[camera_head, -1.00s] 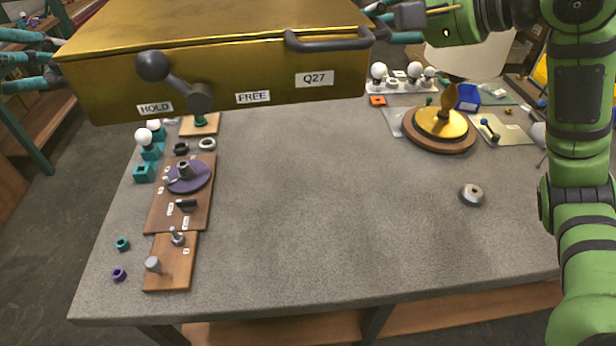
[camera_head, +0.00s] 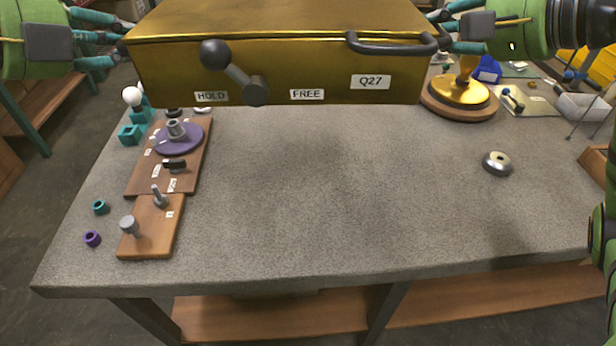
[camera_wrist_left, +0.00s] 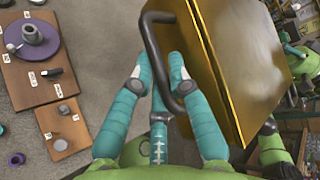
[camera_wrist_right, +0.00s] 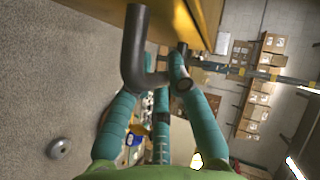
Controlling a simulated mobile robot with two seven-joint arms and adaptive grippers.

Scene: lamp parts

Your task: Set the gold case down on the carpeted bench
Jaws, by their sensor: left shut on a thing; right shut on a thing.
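The gold case (camera_head: 330,75) is held up in the air above the grey carpeted bench (camera_head: 340,200). Its front face shows a dark lever with a ball knob, a dark handle and labels HOLD, FREE and Q27. My left gripper (camera_head: 115,45) is at the case's left side, shut on a dark side handle (camera_wrist_left: 152,50). My right gripper (camera_head: 452,32) is at the right side, shut on the other dark handle (camera_wrist_right: 135,50). The case's underside and the bench area behind it are hidden.
Wooden boards (camera_head: 150,228) with a purple disc (camera_head: 178,136) and small rings lie at the bench's left. The bench's middle and front are clear.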

